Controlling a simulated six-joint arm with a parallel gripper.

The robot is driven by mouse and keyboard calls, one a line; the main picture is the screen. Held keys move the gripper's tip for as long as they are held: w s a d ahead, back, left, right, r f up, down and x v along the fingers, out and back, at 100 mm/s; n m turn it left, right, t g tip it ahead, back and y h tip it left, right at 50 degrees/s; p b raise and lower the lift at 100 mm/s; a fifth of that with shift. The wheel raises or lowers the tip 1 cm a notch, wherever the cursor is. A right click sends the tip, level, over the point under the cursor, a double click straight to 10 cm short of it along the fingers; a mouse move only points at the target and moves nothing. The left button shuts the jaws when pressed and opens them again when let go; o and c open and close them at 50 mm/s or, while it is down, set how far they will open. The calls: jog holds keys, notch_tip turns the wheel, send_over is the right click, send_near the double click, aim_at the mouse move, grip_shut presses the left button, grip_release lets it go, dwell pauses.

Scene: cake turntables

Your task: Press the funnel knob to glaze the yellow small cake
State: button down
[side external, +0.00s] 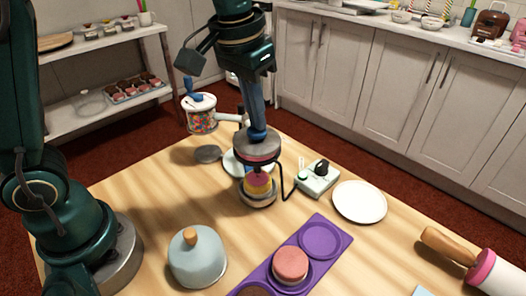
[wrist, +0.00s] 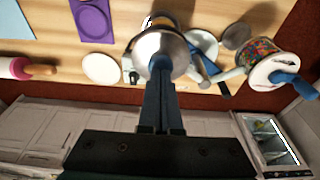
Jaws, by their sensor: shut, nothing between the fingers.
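The yellow small cake (side external: 256,187) sits on a round turntable (side external: 262,203) under the funnel, with pink on its top. The grey metallic funnel (side external: 247,150) is held above the cake by a black bent stand, with a pinkish band low on its side. My gripper (side external: 257,132) is shut and empty, pointing down with its tips at the middle of the funnel's top. In the wrist view the tips (wrist: 160,64) also meet the round funnel top (wrist: 147,46). The knob is hidden behind the fingers, so I cannot tell how far it is pressed.
A purple tray (side external: 326,240) with a pink cake (side external: 290,264), a domed cover (side external: 197,260), a white plate (side external: 360,201) and a control box (side external: 318,180) surround the turntable. A sprinkle jar (side external: 202,119) stands behind left. A rolling pin (side external: 487,270) lies front right.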

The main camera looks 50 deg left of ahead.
jog(key=shift+r, duration=0.15)
notch_tip(320, 180, up, 7)
dwell(1.0)
dwell(1.1)
